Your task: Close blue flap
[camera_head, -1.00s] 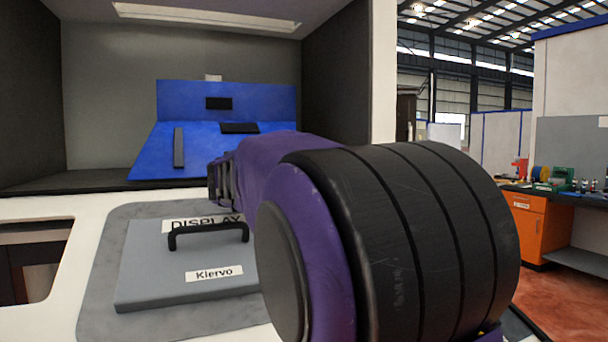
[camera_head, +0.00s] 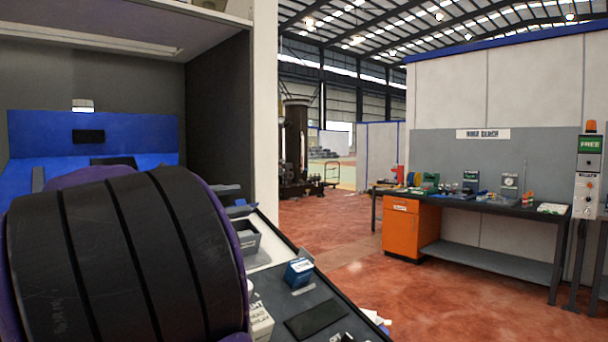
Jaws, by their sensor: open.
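The blue flap (camera_head: 28,178) is part of a blue assembly inside the machine's recess, at the left of the head view. Its upright blue back panel (camera_head: 140,132) carries a small black rectangle. The sloping front part lies below, with dark pieces on it. My purple and black arm covers much of the lower left and hides most of the sloping part. My gripper is not in view, being out of frame or behind the arm.
A dark side shelf (camera_head: 318,318) with a small blue box (camera_head: 299,272) and a grey bin (camera_head: 243,238) runs right of my arm. A workbench (camera_head: 480,203) with an orange cabinet (camera_head: 402,230) stands farther right.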

